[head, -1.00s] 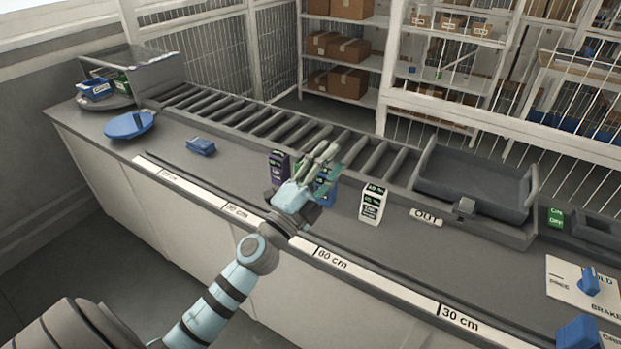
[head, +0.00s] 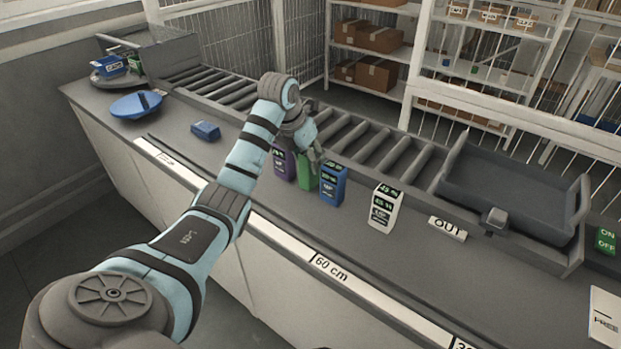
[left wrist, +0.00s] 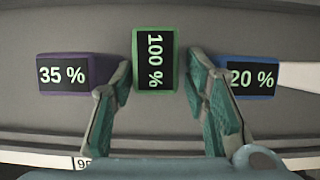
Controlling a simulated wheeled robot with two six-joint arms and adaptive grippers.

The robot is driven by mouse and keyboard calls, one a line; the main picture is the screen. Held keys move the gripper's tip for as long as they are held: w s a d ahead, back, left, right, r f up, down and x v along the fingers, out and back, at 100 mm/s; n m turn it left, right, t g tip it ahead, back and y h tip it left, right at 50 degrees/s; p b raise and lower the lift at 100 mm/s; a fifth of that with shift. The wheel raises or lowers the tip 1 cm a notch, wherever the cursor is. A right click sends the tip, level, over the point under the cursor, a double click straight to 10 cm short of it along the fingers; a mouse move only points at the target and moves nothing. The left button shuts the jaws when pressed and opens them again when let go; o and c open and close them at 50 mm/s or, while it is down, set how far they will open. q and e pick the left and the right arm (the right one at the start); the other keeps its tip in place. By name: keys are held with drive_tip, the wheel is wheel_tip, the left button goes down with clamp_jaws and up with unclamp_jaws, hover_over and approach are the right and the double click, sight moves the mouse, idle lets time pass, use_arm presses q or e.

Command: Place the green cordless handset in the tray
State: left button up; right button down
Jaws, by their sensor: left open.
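The green handset (head: 306,174) stands upright on the counter between a purple handset (head: 284,163) and a blue handset (head: 333,184). In the left wrist view the green handset (left wrist: 155,62) reads 100 % and lies between the fingers. The purple one (left wrist: 75,74) reads 35 % and the blue one (left wrist: 248,77) reads 20 %. My left gripper (left wrist: 160,95) is open, its fingers on either side of the green handset with small gaps showing. In the head view the gripper (head: 312,150) is above and partly hides the green handset. The grey tray (head: 510,200) is at the right, behind the OUT label. My right gripper is not in view.
A white handset (head: 383,206) stands to the right of the blue one. A roller conveyor (head: 360,138) runs along the back of the counter. A blue dish (head: 137,105) and a small blue object (head: 206,131) lie at the left. The counter's front strip has distance labels.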

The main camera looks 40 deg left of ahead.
use_arm(q)
drive_tip(key=x, duration=0.3)
drive_tip(key=shift+w+a+f, duration=0.2)
drive_tip(key=shift+w+f, duration=0.05)
drive_tip(key=shift+f, duration=0.05)
drive_tip(key=shift+w+f+b, duration=0.1)
drive_tip(key=shift+f+b, duration=0.2)
drive_tip(key=shift+f, duration=0.1)
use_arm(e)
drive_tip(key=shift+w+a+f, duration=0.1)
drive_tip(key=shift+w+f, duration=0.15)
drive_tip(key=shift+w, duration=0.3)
use_arm(q)
drive_tip(key=shift+c, duration=0.9)
clamp_jaws()
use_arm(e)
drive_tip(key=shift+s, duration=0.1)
use_arm(q)
drive_tip(key=shift+r, duration=0.15)
